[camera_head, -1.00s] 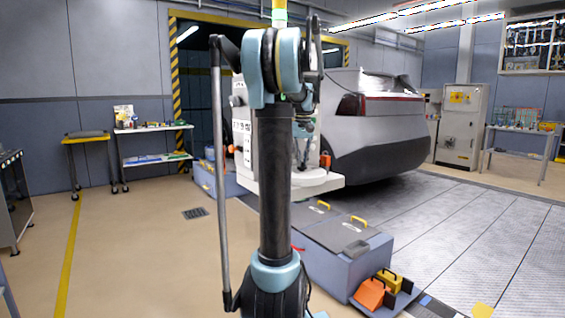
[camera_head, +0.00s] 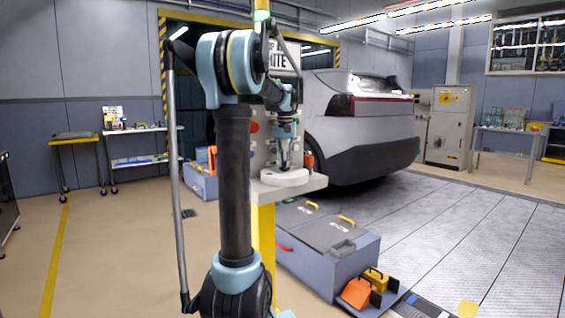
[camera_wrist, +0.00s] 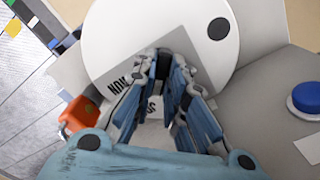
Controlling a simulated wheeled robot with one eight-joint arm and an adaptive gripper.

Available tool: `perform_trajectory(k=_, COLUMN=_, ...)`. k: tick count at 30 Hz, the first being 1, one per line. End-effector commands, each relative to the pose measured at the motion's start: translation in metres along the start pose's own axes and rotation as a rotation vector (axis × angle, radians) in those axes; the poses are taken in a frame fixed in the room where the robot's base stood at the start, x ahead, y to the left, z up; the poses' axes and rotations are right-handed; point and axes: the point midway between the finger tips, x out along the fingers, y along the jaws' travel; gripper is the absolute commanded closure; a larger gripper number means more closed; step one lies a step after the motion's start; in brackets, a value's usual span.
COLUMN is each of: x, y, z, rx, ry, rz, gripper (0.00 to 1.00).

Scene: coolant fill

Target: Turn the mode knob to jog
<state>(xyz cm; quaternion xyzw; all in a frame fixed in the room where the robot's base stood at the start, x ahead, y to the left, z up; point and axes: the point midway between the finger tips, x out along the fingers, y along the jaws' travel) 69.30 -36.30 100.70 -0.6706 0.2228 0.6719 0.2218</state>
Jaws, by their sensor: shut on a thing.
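My gripper (camera_head: 283,165) points down at the coolant station, just above the round white disc (camera_head: 284,177) on its ledge. In the wrist view my gripper (camera_wrist: 168,62) has its blue-grey fingers closed in over a pale plate with dark letters (camera_wrist: 118,84), only partly readable. The white disc (camera_wrist: 155,30) with a dark dot fills the top of the wrist view, beyond the fingertips.
A blue button (camera_wrist: 308,100) stands on the grey panel at the right of the wrist view. An orange part (camera_wrist: 82,114) is close on the left. The grey car (camera_head: 360,125) stands behind the station. A lidded blue-grey box (camera_head: 335,262) sits on the floor in front.

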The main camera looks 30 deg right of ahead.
Motion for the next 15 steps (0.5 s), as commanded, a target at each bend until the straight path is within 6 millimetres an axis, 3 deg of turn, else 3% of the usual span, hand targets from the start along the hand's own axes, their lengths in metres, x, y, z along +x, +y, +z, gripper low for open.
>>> perform_trajectory(k=2, x=-0.0005, y=-0.0012, z=-0.0002, rx=-0.001, ry=0.0, rz=-0.003, gripper=1.0)
perform_trajectory(k=3, x=-0.0006, y=-0.0012, z=-0.0002, rx=-0.001, ry=0.0, rz=-0.003, gripper=0.83)
perform_trajectory(k=5, x=-0.0005, y=-0.0011, z=-0.0002, rx=-0.001, ry=0.0, rz=-0.003, gripper=0.7)
perform_trajectory(k=15, x=-0.0007, y=-0.0003, z=-0.0001, rx=-0.001, ry=0.0, rz=-0.002, gripper=0.68)
